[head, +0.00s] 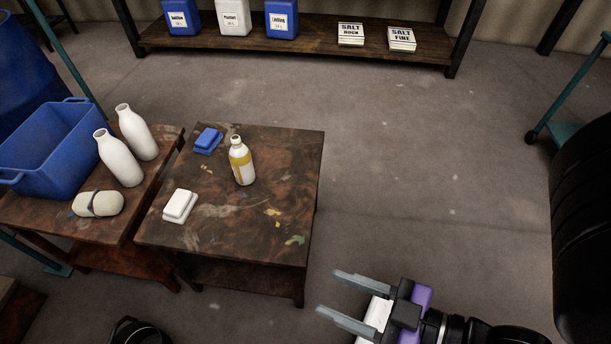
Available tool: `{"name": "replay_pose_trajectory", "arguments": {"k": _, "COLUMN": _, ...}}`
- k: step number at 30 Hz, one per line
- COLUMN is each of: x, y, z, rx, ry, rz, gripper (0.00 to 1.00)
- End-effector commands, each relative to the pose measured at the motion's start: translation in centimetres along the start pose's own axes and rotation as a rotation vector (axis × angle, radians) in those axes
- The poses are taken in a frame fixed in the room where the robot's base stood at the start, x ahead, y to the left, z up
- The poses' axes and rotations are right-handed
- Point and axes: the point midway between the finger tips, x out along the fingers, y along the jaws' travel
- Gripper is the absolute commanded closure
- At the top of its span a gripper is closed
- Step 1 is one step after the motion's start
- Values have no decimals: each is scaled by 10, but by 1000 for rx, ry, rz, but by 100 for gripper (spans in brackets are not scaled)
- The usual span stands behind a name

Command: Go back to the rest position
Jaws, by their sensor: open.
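My gripper (338,297) is in the lower right of the head view, to the right of the low wooden table (222,228). Its two grey fingers point left and stand apart, with nothing between them. On the table are a white bottle with a yellow label (241,163), a blue block-shaped item (208,141) and a white block-shaped item (180,206). The gripper touches none of these.
A second wooden table (110,227) at the left holds a blue tub (52,150), two white bottles (119,157) and a pale rounded item (97,203). A shelf (315,43) with containers stands at the back. A black bucket (138,332) is at the bottom. Open floor (430,150) lies right of the table.

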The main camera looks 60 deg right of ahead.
Motion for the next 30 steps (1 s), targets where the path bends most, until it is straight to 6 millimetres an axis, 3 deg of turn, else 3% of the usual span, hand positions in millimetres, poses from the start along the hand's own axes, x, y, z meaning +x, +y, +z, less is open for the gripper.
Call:
{"name": "replay_pose_trajectory", "arguments": {"k": 5, "x": -8, "y": 0, "z": -30, "rx": -1, "ry": 0, "rz": 0, "gripper": 55}}
{"name": "replay_pose_trajectory", "arguments": {"k": 19, "x": -43, "y": 0, "z": -154, "rx": -2, "ry": 0, "rz": 0, "gripper": 55}}
{"name": "replay_pose_trajectory", "arguments": {"k": 23, "x": -47, "y": 0, "z": -170, "rx": -2, "ry": 0, "rz": 0, "gripper": 55}}
{"name": "replay_pose_trajectory", "arguments": {"k": 30, "x": -48, "y": 0, "z": -172, "rx": -2, "ry": 0, "rz": 0, "gripper": 55}}
